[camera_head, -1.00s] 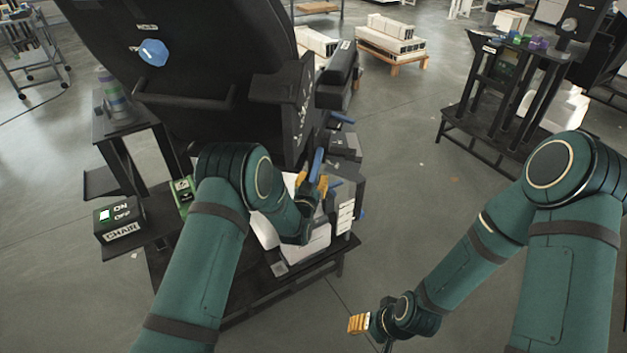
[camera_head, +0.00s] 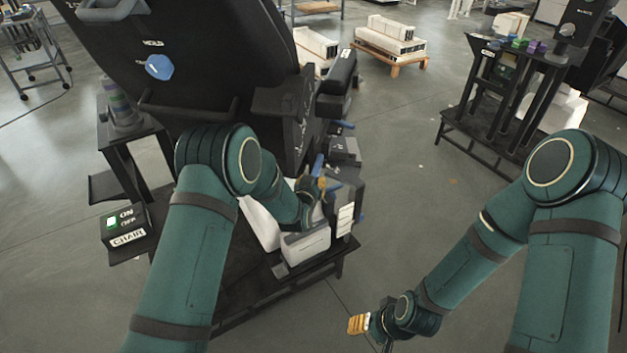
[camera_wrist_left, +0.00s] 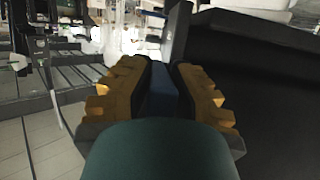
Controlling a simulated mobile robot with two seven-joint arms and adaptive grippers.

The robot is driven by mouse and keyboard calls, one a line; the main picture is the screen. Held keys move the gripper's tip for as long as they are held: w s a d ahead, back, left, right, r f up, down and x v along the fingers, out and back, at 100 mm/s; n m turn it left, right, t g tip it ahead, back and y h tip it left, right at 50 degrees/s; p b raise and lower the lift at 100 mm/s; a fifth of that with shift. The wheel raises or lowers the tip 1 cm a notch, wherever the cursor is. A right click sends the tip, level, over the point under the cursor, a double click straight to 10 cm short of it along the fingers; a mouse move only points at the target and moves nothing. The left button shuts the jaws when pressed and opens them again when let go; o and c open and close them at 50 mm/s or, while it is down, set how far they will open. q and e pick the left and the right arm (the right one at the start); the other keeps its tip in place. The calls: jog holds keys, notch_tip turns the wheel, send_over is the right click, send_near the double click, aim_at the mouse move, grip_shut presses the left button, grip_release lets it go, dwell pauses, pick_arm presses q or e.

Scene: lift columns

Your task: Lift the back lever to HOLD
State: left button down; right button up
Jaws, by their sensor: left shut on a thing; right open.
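A blue lever (camera_head: 318,165) stands on the right side of the black chair (camera_head: 215,60), just below its armrest. My left gripper (camera_head: 315,186) is shut around this lever, and my left arm partly covers the spot. In the left wrist view, the blue lever (camera_wrist_left: 160,88) runs between the two orange fingers of my left gripper (camera_wrist_left: 160,80). Any marking beside the lever is too small to read. My right gripper (camera_head: 357,324) is low in front, empty and away from the chair, with its orange fingers showing.
A switch box (camera_head: 125,230) marked ON, OFF and CHAIR stands at the left. A blue knob (camera_head: 159,67) is on the chair's back. Other blue handles (camera_head: 343,125) are close to the held lever. A dark stand (camera_head: 505,95) is at the right, with free floor between.

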aim_at(315, 172)
pick_arm(q)
jog(key=shift+r+g, duration=0.4)
jog(key=shift+r, duration=0.35)
jog(key=shift+w+r+b, duration=0.15)
jog(key=shift+r+b, duration=0.15)
jog(key=shift+r, duration=0.55)
jog(key=c, duration=0.9)
grip_release()
jog(key=shift+o, duration=0.2)
jog(key=shift+f, duration=0.1)
jog(key=s+a+r, duration=0.1)
jog(key=s+a, duration=0.1)
jog(key=s, duration=1.2)
jog(key=shift+s+a, duration=0.15)
jog(key=shift+s, duration=0.25)
